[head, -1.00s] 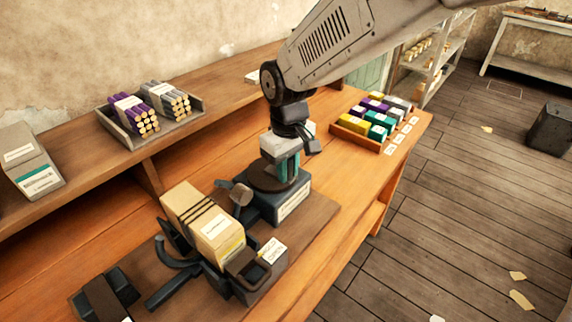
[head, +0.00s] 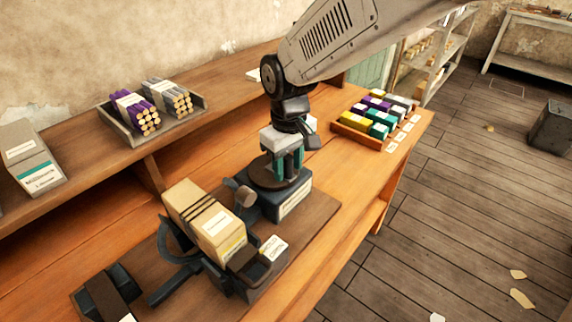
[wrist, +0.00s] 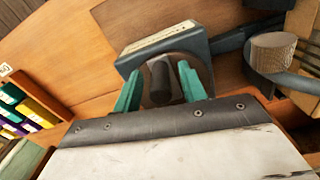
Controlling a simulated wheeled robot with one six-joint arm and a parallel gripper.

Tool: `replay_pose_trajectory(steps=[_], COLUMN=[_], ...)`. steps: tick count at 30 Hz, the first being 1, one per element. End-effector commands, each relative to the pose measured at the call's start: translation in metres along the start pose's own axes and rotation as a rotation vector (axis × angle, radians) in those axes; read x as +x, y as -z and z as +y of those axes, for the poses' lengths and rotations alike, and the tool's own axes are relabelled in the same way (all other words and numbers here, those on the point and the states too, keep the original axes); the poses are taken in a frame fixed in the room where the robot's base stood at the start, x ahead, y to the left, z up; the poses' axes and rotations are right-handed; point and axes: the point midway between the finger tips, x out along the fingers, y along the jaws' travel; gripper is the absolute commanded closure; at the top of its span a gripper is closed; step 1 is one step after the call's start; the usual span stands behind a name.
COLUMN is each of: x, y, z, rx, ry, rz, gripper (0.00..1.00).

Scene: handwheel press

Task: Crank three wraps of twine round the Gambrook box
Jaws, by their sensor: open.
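The tan Gambrook box (head: 222,232) lies tilted in a dark cradle at the bench's front, with dark strands of twine (head: 198,204) wound round its upper part. Its label is too small to read. Beside it, a dark blue crank housing (head: 293,203) carries a round disc with a dark upright knob (wrist: 159,82). My gripper (head: 283,168) is over this disc. In the wrist view its teal fingers (wrist: 160,88) are apart, one on each side of the knob, with gaps showing. In the head view the knob is hidden by the gripper.
A curved winder arm (head: 170,262) and a round spool (head: 245,196) flank the box. A tray of coloured blocks (head: 362,129) sits at the right end. A tray of rods (head: 140,128) is on the back shelf.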

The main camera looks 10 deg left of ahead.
Motion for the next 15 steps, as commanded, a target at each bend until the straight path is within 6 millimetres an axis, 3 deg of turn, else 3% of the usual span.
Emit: replay_pose_trajectory(steps=[9,15], x=[-0.053,-0.070], y=[0.002,0.001], z=[0.001,0.001], rx=[0.000,0.000], ry=[-0.001,0.000], rz=[0.004,0.000], gripper=[0.58,0.58])
